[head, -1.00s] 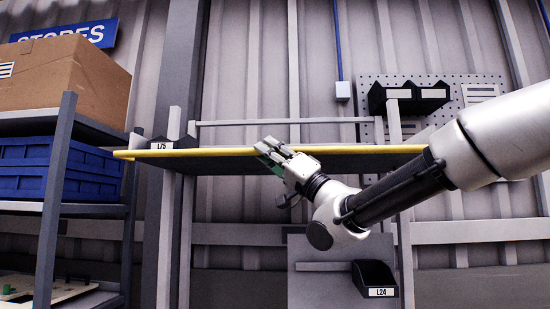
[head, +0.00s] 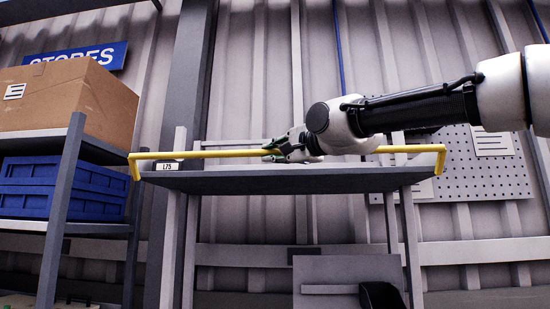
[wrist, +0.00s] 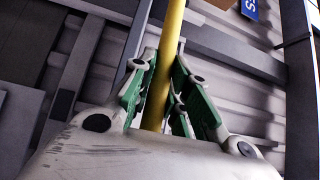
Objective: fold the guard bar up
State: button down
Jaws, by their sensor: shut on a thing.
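The yellow guard bar (head: 215,154) runs across the front of a grey shelf (head: 280,182), standing a little above the shelf's edge. Its short end arms show at the left end (head: 135,171) and the right end (head: 440,163), sloping down to the shelf. My gripper (head: 273,150) is at the middle of the bar, shut on it. In the wrist view the bar (wrist: 168,50) passes between the green-padded fingers of my gripper (wrist: 165,95). My gripper and forearm hide part of the bar in the head view.
A label L75 (head: 167,166) is at the shelf's left end. At left, a rack holds a cardboard box (head: 75,95) and blue crates (head: 65,188). A pegboard (head: 480,165) is behind at right. A black bin (head: 380,295) sits below the shelf.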

aim_at(277, 152)
jog(key=w+m+g+h, duration=0.1)
jog(key=w+r+m+g, duration=0.1)
jog(key=m, duration=0.1)
jog(key=shift+w+r+h, duration=0.2)
jog(key=shift+w+h, duration=0.15)
jog(key=shift+h, duration=0.05)
jog(key=shift+w+r+m+g+h, duration=0.1)
jog(key=shift+w+m+g+h, duration=0.3)
jog(key=shift+w+m+g, duration=0.7)
jog(key=shift+s+d+g, duration=0.1)
jog(key=shift+s+g, duration=0.15)
jog(key=shift+g, duration=0.05)
jog(key=c, duration=1.4)
grip_release()
jog(key=shift+o, duration=0.2)
jog(key=shift+n, duration=0.3)
jog(key=v, duration=1.2)
jog(key=shift+w, duration=0.1)
